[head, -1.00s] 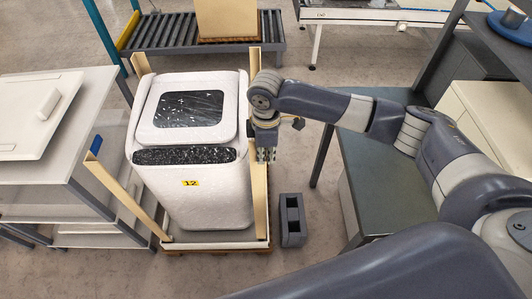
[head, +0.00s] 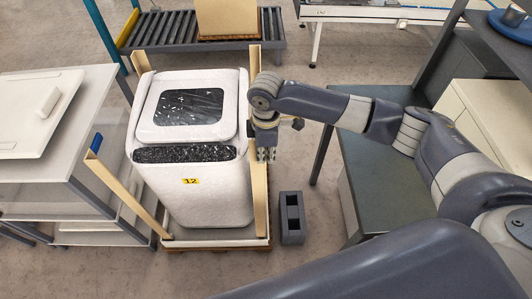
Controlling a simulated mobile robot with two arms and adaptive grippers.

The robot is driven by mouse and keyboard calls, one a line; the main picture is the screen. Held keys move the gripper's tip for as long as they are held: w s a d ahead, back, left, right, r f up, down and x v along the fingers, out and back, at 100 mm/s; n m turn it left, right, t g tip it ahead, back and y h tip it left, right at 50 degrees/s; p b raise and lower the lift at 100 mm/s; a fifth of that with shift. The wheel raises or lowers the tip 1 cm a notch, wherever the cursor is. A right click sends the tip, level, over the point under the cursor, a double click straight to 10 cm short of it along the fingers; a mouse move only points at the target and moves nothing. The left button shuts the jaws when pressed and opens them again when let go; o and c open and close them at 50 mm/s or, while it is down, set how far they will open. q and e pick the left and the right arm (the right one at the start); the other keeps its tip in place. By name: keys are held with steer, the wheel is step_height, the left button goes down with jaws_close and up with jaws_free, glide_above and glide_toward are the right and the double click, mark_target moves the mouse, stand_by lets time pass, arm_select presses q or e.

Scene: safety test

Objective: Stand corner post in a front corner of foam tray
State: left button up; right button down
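A white appliance labelled 12 (head: 205,195) stands in the shallow foam tray (head: 215,243). A tan corner post (head: 130,198) rises at the tray's front left corner. Another corner post (head: 260,205) stands upright at the front right corner, its foot at the tray. Back posts show at the left (head: 141,64) and right (head: 254,58), their lower parts hidden by the appliance. My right gripper (head: 266,155) points down at the top of the front right post, fingertips overlapping or beside it; I cannot tell whether they grip it. My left gripper is not in view.
A grey block-shaped holder (head: 291,218) stands on the floor right of the tray. A white-topped shelf unit (head: 60,125) is close on the left, a green-topped bench (head: 385,185) on the right. A roller conveyor (head: 170,32) runs behind. Floor is clear in front.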

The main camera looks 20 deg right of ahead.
steer(key=shift+f+b, duration=0.3)
steer(key=shift+f, duration=1.45)
stand_by(1.7)
steer(key=shift+f+b, duration=0.5)
steer(key=shift+f, duration=0.75)
stand_by(1.0)
stand_by(0.4)
steer(key=c, duration=1.4)
jaws_free()
steer(key=shift+r, duration=0.1)
step_height(320, 180, up, 7)
steer(key=p, duration=0.8)
